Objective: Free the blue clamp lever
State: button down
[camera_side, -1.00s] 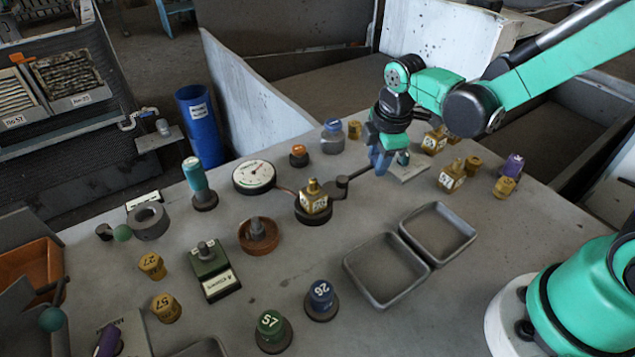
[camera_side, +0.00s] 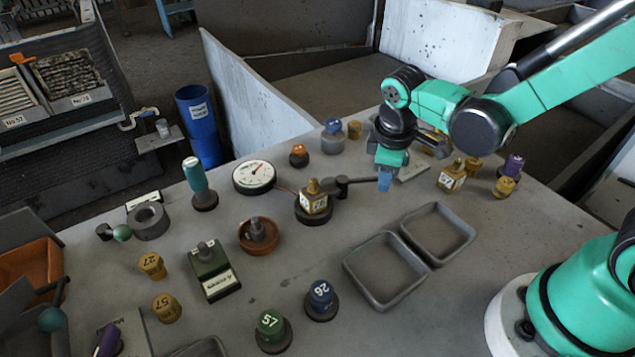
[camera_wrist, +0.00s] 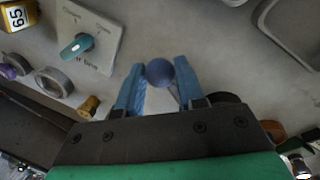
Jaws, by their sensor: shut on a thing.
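My gripper (camera_side: 384,184) is low over the bench with its blue fingers at the outer end of the dark clamp lever (camera_side: 360,181). In the wrist view the lever's blue ball knob (camera_wrist: 160,72) sits between the two fingertips (camera_wrist: 159,78), and the gripper is shut on it. In the side view the fingers hide the knob. The lever runs left to a dark pivot (camera_side: 342,184) beside a brass numbered block (camera_side: 313,204) on a round dark base.
A round dial gauge (camera_side: 254,177) stands left of the block. A pale plate (camera_side: 412,172) lies behind my gripper; it carries a teal handle (camera_wrist: 76,46) in the wrist view. Brass blocks (camera_side: 452,177) stand to the right. Two grey trays (camera_side: 440,258) lie in front.

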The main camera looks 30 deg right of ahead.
jog(key=m, duration=0.1)
jog(key=s+a+m, duration=0.1)
jog(key=shift+s+a+m+g, duration=0.1)
jog(key=shift+a+m+g, duration=0.05)
jog(key=shift+m+g, duration=0.2)
jog(key=m, duration=0.1)
jog(key=s+a+m, duration=0.1)
jog(key=shift+a+m, duration=0.2)
jog(key=shift+m, duration=0.15)
jog(key=shift+s+a+m+g, duration=0.1)
jog(key=shift+a+m+g, duration=0.2)
jog(key=shift+a+m, duration=0.55)
jog(key=shift+s+a+m+g, duration=0.1)
jog(key=shift+a+m+g, duration=0.2)
jog(key=shift+m, duration=0.95)
jog(key=shift+a, duration=0.15)
jog(key=c, duration=0.5)
grip_release()
jog(key=shift+c, duration=0.2)
jog(key=shift+w+a+r, duration=0.1)
jog(key=shift+a+r, duration=0.05)
jog(key=shift+r, duration=0.8)
jog(key=shift+s+a+r, duration=0.1)
jog(key=shift+a+r, duration=0.1)
jog(key=shift+r, duration=0.7)
jog(key=shift+w+a+r, duration=0.1)
jog(key=shift+a+r, duration=0.05)
jog(key=shift+r, duration=0.8)
